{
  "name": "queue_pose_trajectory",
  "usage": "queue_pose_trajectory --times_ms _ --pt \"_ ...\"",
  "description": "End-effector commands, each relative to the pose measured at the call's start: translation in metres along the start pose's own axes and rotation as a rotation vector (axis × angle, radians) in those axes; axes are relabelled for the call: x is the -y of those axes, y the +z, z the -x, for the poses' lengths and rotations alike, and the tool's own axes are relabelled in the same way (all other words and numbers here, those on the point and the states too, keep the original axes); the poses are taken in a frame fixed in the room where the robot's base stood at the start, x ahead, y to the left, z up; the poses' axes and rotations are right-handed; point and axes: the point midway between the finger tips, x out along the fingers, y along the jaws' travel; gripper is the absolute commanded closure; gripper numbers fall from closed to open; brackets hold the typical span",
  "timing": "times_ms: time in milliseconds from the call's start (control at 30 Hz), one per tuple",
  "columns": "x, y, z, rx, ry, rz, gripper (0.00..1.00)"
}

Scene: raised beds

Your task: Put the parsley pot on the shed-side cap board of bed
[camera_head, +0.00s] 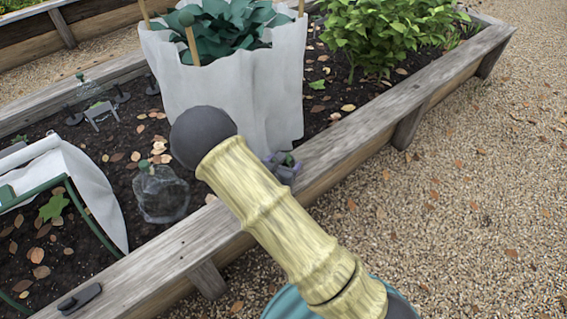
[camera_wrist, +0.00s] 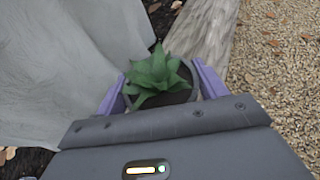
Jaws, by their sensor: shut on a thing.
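My gripper (camera_head: 284,170) shows in the head view only as purple fingers, partly hidden by my arm, at the near cap board (camera_head: 410,98) of the raised bed. In the wrist view my gripper (camera_wrist: 161,85) has its purple fingers on either side of a small dark pot (camera_wrist: 178,97). The pot holds a pointed-leaf green plant (camera_wrist: 155,73) that looks more like a succulent than parsley. A weathered cap board (camera_wrist: 203,35) runs just beyond the pot. I cannot tell whether the pot touches it. Which board is shed-side does not show.
A pale fabric wrap (camera_head: 235,105) on stakes surrounds a leafy plant right beside the gripper. A clear cloche (camera_head: 160,193) and a white covered hoop tunnel (camera_head: 92,190) stand in the soil. A dark fitting (camera_head: 79,299) sits on the near board. Gravel (camera_head: 470,180) lies open at right.

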Motion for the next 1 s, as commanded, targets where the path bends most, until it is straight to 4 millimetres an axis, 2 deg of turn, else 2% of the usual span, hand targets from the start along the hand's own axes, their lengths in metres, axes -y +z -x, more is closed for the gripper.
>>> queue_pose_trajectory --times_ms 33,67,133,167,567,767,1000 --pt "0.000 -0.002 -0.001 0.001 0.000 0.000 0.60" --pt "0.000 -0.001 -0.001 0.000 0.000 0.000 0.23" --pt "0.000 -0.001 -0.001 0.000 0.000 0.000 0.10" --pt "0.000 -0.001 -0.001 0.000 0.000 0.000 0.07" --pt "-0.001 0.002 0.005 -0.001 0.001 0.001 0.07" --pt "-0.001 0.004 0.035 -0.002 0.003 0.002 0.07" --pt "-0.001 0.004 0.083 -0.001 0.004 0.002 0.07"
